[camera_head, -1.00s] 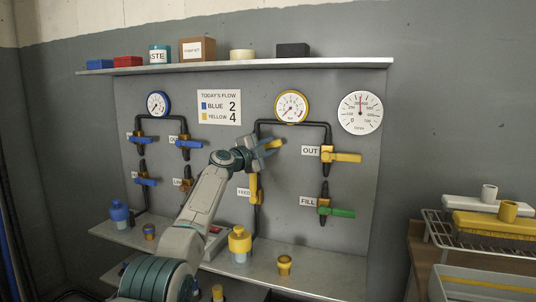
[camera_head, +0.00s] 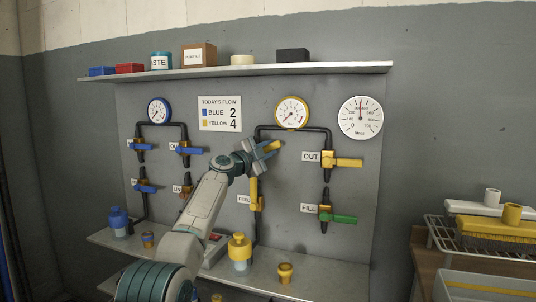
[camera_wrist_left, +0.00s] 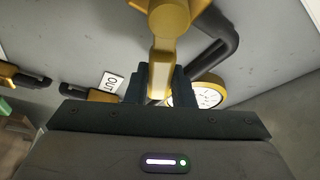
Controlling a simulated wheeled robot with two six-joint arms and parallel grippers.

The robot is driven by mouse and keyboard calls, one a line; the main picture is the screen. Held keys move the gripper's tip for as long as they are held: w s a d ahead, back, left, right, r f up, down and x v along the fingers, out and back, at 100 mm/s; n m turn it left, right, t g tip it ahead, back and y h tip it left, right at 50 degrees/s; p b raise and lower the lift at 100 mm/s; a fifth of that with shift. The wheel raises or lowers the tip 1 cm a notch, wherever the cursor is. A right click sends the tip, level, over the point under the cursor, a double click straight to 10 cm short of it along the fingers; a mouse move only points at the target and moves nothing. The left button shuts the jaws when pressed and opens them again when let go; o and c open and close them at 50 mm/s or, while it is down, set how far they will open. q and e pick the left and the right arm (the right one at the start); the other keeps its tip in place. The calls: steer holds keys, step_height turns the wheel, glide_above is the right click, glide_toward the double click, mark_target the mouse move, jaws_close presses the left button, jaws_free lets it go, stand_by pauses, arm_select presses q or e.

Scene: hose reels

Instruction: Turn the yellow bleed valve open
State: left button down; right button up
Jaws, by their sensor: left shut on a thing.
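My left gripper (camera_head: 262,151) is shut on a yellow lever (camera_head: 272,146) at the upper left of the yellow pipe loop. The lever tip sticks out past the fingers, tilted up to the right. In the left wrist view, the lever (camera_wrist_left: 160,55) runs between the fingers of my left gripper (camera_wrist_left: 160,84) from a yellow valve body (camera_wrist_left: 167,17) on a dark pipe. Its label is not visible, so I cannot read whether it is the bleed valve. My right gripper is not in view.
The yellow OUT valve (camera_head: 346,162), green-handled FILL valve (camera_head: 340,218) and yellow FEED valve (camera_head: 255,196) are nearby. Blue-handled valves (camera_head: 188,150) are at left.

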arm_select(q)
steer(key=shift+w+a+r+n+t+b, duration=0.1)
steer(key=shift+r+n+t+b, duration=0.1)
steer(key=shift+n, duration=0.25)
steer(key=shift+a+r+n+t+b, duration=0.1)
steer(key=shift+n+b, duration=0.1)
steer(key=shift+n, duration=0.25)
steer(key=shift+w+a+r+n+t+y+b, duration=0.35)
steer(key=shift+a+n+t+y, duration=0.5)
steer(key=shift+n, duration=1.7)
steer(key=shift+w+a+r+n+t+y+b, duration=0.2)
steer(key=shift+a+r+n+t+y+b, duration=0.45)
steer(key=shift+n, duration=1.95)
steer(key=shift+w+a+r+n+t+y+b, duration=0.1)
steer(key=shift+w+a+n+t+y+b, duration=0.15)
steer(key=shift+a+n+t+y, duration=1.6)
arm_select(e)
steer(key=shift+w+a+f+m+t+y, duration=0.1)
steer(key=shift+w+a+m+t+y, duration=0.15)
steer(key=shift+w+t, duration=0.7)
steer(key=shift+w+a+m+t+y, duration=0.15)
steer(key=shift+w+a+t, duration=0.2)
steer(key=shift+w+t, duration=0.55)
arm_select(q)
steer(key=shift+d+n+g+h, duration=0.7)
steer(key=shift+d+g, duration=0.15)
steer(key=shift+d, duration=0.15)
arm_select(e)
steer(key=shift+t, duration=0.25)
